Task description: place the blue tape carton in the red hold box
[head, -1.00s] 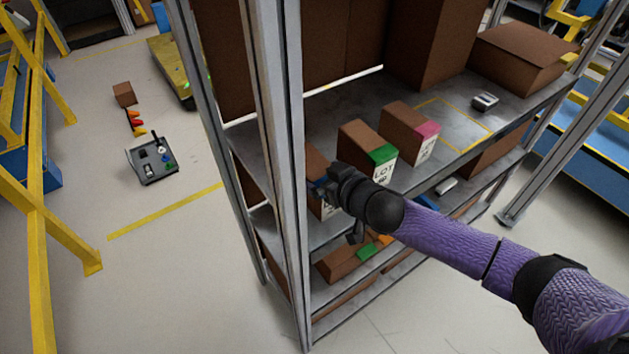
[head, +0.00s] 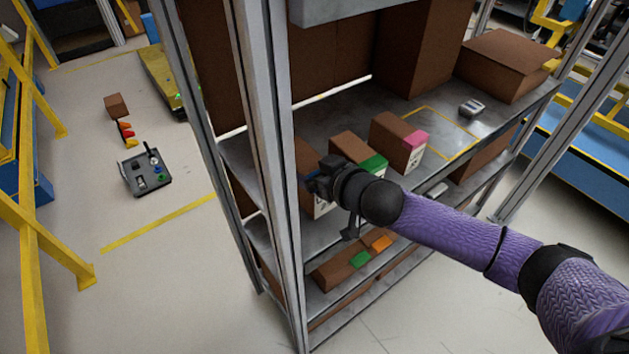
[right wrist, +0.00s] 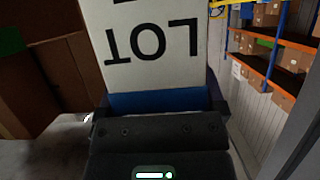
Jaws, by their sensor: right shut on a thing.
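The blue tape carton (head: 308,158) is a brown box with a white LOT label, at the left end of the shelf's upper deck, partly behind a grey post. In the right wrist view its white label (right wrist: 155,45) appears upside down above a blue tape strip (right wrist: 160,101). My right gripper (head: 320,184) is shut on the carton at its blue tape, with fingers on both sides. Whether the carton's base touches the deck is hidden. My left gripper is not in view. I see no red hold box in these frames.
A green tape carton (head: 349,147) and a pink tape carton (head: 391,134) stand to the right on the same deck (head: 435,175). The grey post (head: 268,180) stands close left of my gripper.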

